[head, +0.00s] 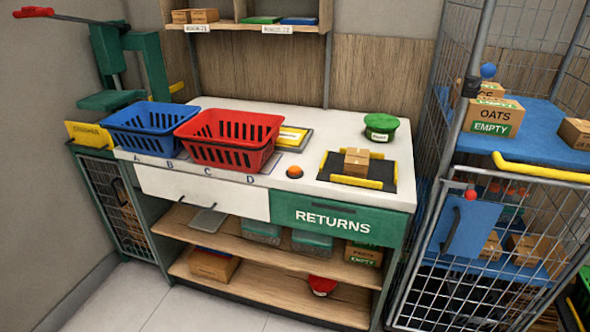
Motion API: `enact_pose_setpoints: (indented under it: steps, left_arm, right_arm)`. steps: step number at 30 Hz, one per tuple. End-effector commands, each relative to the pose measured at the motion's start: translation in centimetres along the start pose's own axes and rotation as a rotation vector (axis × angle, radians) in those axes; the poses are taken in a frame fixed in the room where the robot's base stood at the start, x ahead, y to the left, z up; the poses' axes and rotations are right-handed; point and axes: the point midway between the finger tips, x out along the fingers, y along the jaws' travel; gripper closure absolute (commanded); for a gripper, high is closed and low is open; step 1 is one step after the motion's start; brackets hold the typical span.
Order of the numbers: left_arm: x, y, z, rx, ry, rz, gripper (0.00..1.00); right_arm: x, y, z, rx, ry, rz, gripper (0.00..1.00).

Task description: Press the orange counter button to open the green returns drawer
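The orange button (295,172) sits on the white counter (330,126), to the right of the red basket. It has a dark base and a domed orange top. The green returns drawer (338,219) is at the right front of the counter, below the button, with white RETURNS lettering and a dark slot handle near its top. Its front looks flush with the counter, so it appears shut. Neither of my grippers is in the head view.
A blue basket (150,128) and a red basket (228,138) stand on the counter's left. A black tray with yellow bars (384,184) holds a small carton (357,160). A green cap (381,123) lies behind. A wire cage (493,235) stands right. Floor shows at front left.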

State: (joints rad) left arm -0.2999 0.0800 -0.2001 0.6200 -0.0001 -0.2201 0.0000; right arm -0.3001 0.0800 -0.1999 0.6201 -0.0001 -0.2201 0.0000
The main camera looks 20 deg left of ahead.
Motion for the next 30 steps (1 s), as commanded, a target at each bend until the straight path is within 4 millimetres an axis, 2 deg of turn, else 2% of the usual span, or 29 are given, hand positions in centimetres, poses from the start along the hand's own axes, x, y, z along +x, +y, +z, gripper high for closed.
enact_pose_setpoints:
  steps: [2, 15, 30]
  left_arm:
    - [0.00, 0.00, 0.00, 0.000, 0.000, 0.000, 0.62]
    - [0.00, 0.00, 0.00, 0.000, 0.000, 0.000, 1.00]
    - [0.00, 0.00, -0.01, 0.000, 0.000, 0.000, 1.00]
  right_arm:
    - [0.00, 0.00, 0.00, 0.000, 0.000, 0.000, 0.60]
    - [0.00, 0.00, 0.00, 0.000, 0.000, 0.000, 0.60]
    - [0.00, 0.00, 0.00, 0.000, 0.000, 0.000, 0.60]
